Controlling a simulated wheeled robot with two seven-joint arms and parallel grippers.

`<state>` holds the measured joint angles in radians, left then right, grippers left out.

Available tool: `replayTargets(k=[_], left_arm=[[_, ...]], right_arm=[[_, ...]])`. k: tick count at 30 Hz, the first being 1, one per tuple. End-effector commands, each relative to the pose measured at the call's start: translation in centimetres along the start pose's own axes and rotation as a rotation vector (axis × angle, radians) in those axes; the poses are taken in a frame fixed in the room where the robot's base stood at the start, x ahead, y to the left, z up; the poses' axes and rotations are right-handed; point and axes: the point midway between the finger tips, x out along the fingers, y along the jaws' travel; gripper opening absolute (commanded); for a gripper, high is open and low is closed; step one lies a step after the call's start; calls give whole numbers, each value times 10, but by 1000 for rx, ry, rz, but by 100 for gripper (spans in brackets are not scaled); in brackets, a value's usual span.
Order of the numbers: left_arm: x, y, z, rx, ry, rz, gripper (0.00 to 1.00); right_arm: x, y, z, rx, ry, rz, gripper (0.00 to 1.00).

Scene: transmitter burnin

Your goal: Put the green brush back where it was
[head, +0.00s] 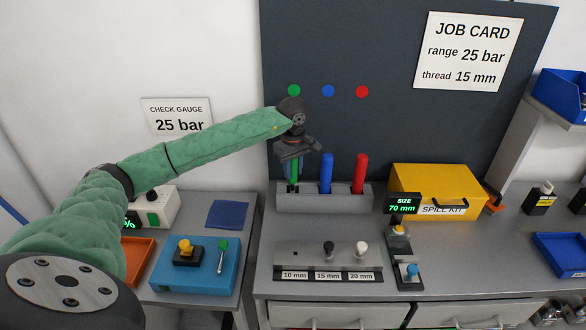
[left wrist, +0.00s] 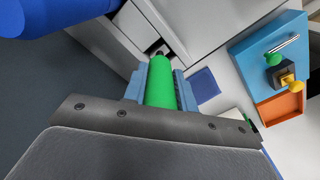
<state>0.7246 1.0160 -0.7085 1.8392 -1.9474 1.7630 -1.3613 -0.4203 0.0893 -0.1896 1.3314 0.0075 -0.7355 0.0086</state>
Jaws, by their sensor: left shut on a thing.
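My left gripper (head: 291,160) is shut on the green brush (head: 295,178) and points down over the left end of the grey holder (head: 325,199). The brush is roughly upright, under the green dot (head: 294,90). Its lower end is at the holder's left slot; I cannot tell how deep it reaches. The blue brush (head: 327,173) and red brush (head: 359,173) stand in the holder to the right. In the left wrist view the green brush (left wrist: 160,85) lies between the blue fingers, with a dark opening at its far end. My right gripper is not in view.
A dark board (head: 390,120) rises behind the holder. A block with thread plugs (head: 300,258) stands in front, and a size gauge (head: 403,240) and yellow spill kit (head: 436,190) to the right. A blue box (head: 196,275) with a lever stands at left.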

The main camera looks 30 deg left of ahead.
Motion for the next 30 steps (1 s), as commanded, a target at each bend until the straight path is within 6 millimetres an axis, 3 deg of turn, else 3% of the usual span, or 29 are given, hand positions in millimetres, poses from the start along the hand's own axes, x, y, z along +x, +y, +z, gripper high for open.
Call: replayTargets(k=[6, 7, 10, 25, 30], left_arm=[[2, 0, 0, 0, 0, 0, 1], [2, 0, 0, 0, 0, 0, 29], [2, 0, 0, 0, 0, 0, 49], [-1, 0, 0, 0, 0, 0, 49], [-11, 0, 0, 1, 0, 1, 49]], right_arm=[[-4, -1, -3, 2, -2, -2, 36], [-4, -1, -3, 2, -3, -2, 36], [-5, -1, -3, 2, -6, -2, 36], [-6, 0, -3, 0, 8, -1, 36], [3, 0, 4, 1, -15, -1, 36]])
